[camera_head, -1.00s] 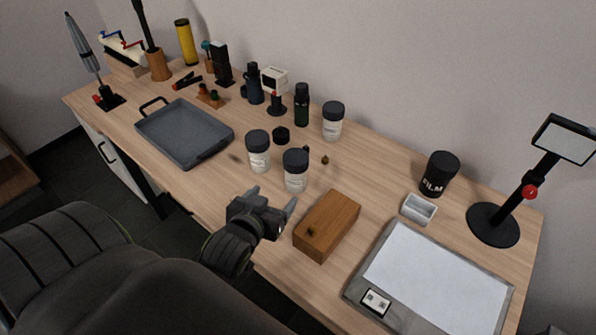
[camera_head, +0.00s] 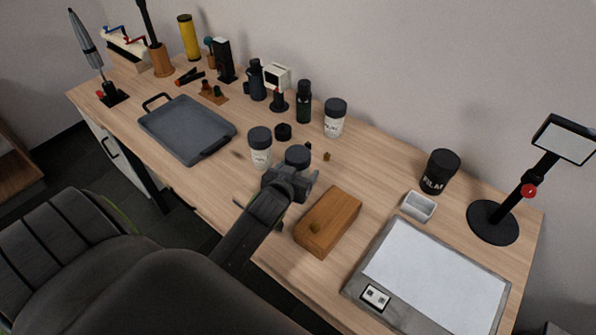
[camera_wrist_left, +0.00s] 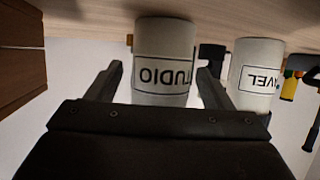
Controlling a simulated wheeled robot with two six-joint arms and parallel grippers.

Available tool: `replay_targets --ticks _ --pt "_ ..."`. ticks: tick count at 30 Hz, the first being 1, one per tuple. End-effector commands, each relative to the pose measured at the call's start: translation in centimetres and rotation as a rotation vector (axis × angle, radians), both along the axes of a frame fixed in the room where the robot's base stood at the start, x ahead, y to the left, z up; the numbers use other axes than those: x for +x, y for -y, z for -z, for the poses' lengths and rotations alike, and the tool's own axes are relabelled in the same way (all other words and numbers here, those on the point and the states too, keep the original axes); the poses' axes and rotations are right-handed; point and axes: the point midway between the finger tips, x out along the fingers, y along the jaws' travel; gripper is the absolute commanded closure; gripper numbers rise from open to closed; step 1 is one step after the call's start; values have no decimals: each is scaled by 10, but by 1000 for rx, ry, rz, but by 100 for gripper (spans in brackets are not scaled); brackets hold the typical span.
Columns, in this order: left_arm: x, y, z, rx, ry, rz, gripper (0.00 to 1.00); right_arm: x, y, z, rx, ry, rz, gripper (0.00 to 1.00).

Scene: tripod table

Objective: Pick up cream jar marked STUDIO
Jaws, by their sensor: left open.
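The cream jar marked STUDIO (camera_wrist_left: 163,62) is pale with a framed label and appears upside down in the left wrist view. In the head view only its dark lid (camera_head: 298,154) shows clearly, behind my left gripper (camera_head: 293,178). My left gripper also shows in the wrist view (camera_wrist_left: 162,80), open, its fingers on either side of the jar. The right finger overlaps the jar's edge and hides part of the label; I cannot tell whether it touches. A similar jar whose label reads "AVEL" (camera_wrist_left: 257,72) stands close by; it shows in the head view (camera_head: 260,150). My right gripper is not in view.
A third lidded jar (camera_head: 335,118) and a dark bottle (camera_head: 304,102) stand behind. A wooden block (camera_head: 328,222) lies just right of my left gripper. A grey tray (camera_head: 187,128) is at left. A black FILM canister (camera_head: 438,172) and a flat panel (camera_head: 433,275) are at right.

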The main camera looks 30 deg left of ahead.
Motion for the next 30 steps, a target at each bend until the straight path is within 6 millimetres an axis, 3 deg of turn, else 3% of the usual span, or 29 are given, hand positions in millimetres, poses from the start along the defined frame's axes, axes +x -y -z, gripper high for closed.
replay_targets --ticks 11,22,30 --pt "9 -3 4 1 0 0 26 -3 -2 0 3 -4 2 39" --pt "9 -2 4 1 -1 0 73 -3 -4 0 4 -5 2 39" --pt "9 -2 1 1 2 0 75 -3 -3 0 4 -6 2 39"
